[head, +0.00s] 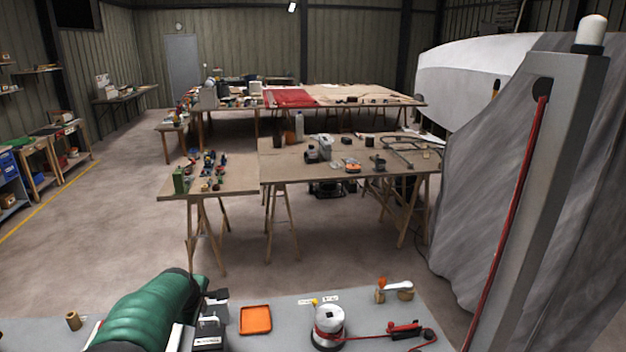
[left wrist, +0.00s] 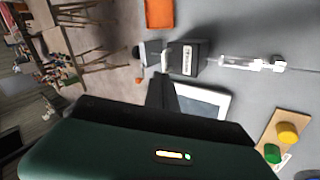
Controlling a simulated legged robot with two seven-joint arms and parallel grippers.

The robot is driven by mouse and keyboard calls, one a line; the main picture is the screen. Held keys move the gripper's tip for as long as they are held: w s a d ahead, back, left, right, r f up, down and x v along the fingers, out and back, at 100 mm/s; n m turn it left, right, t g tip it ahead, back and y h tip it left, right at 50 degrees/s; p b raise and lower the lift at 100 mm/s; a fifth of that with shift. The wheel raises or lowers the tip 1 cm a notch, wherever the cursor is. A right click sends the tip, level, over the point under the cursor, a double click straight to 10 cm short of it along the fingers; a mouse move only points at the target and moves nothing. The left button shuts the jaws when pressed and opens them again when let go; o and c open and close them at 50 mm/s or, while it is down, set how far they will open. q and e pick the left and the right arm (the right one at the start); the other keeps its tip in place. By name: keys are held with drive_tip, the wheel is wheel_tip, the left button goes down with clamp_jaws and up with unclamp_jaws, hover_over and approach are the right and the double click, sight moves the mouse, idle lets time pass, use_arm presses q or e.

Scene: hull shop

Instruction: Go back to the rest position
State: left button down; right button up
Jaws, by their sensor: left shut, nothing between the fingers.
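My left arm comes in from the lower left of the head view in a green padded cover. My left gripper (head: 203,284) is at its dark end, above the near grey bench (head: 285,308), and is mostly hidden by the cover. In the left wrist view the dark fingers of my left gripper (left wrist: 161,92) are together, with nothing held. They point toward a black and grey device with a white label (left wrist: 187,60). I cannot tell the gap to it. My right gripper is not in view.
The near bench holds an orange tray (head: 255,319), a white and red drum (head: 328,322), a red-handled tool (head: 405,329) and a brown cylinder (head: 73,321). A grey post (head: 540,190) with a red line stands at the right. Open floor (head: 110,225) lies beyond.

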use_arm(q)
drive_tip(key=s+d+f+m+g, duration=0.1)
drive_tip(key=s+d+m, duration=0.3)
drive_tip(key=s, duration=0.6)
drive_tip(key=s+d+f+m+g+h, duration=0.1)
drive_tip(key=s+d+f+m, duration=0.3)
drive_tip(key=s+m, duration=0.3)
drive_tip(key=s+d+f+m+g, duration=0.2)
drive_tip(key=s+d+m, duration=0.4)
drive_tip(key=s, duration=0.9)
drive_tip(key=shift+s+d+f+m+h, duration=0.15)
drive_tip(key=shift+s+d+m+h, duration=0.05)
drive_tip(key=shift+s+m+h, duration=0.1)
drive_tip(key=shift+d, duration=0.3)
drive_tip(key=shift+a, duration=0.2)
